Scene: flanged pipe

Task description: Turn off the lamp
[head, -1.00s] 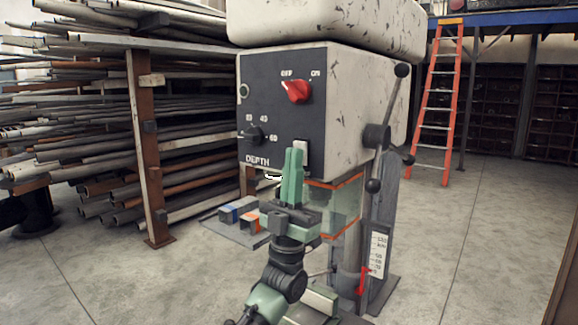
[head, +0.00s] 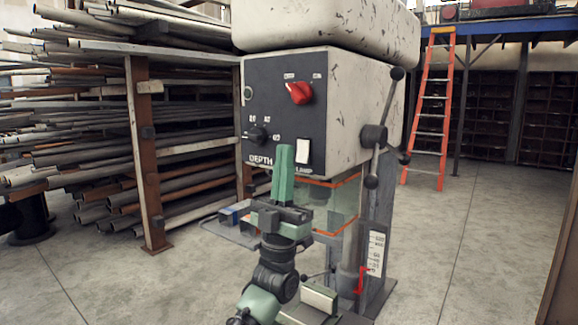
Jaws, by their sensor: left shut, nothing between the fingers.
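The lamp switch is a white rocker (head: 303,151) at the lower right of the drill press's dark control panel (head: 277,112), above a partly readable label ending in "MP". My left gripper (head: 284,150) is shut and empty, its green fingers pointing up in front of the panel's lower edge. In the picture the fingertips lie just left of the rocker and cover part of the panel between it and the "DEPTH" label. I cannot tell whether they touch the panel. My right gripper is not in view.
A red knob (head: 299,92) and a black depth dial (head: 257,134) sit on the same panel. A feed lever (head: 375,137) is on the press's right side, and a clear orange-edged guard (head: 340,205) hangs below. A pipe rack (head: 145,150) stands left; an orange ladder (head: 432,110) stands behind right.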

